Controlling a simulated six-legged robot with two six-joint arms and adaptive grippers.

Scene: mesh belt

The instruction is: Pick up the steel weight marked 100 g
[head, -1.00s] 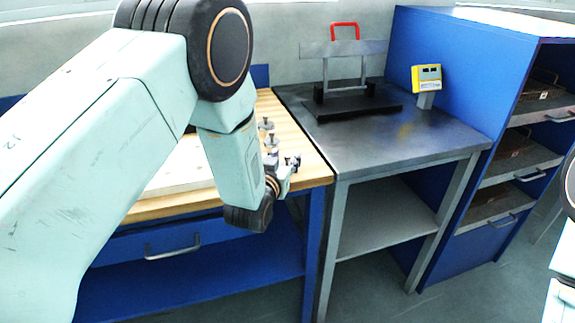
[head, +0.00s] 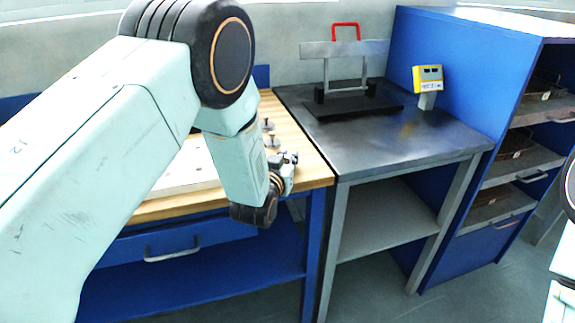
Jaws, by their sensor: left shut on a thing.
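Small steel weights (head: 270,131) stand in a row on the wooden bench top, right of my left forearm. Their markings are too small to read, so I cannot tell which is the 100 g one. My left gripper (head: 288,160) is at the near right part of the bench top, at the near end of the row. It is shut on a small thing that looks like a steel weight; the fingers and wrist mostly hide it. My right gripper is out of view; only a piece of my right arm shows at the right edge.
A steel table (head: 400,145) adjoins the bench on the right. It carries a dark stand with a red handle (head: 345,27) and a yellow meter (head: 428,78). A pale board (head: 190,170) lies partly behind my left arm.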

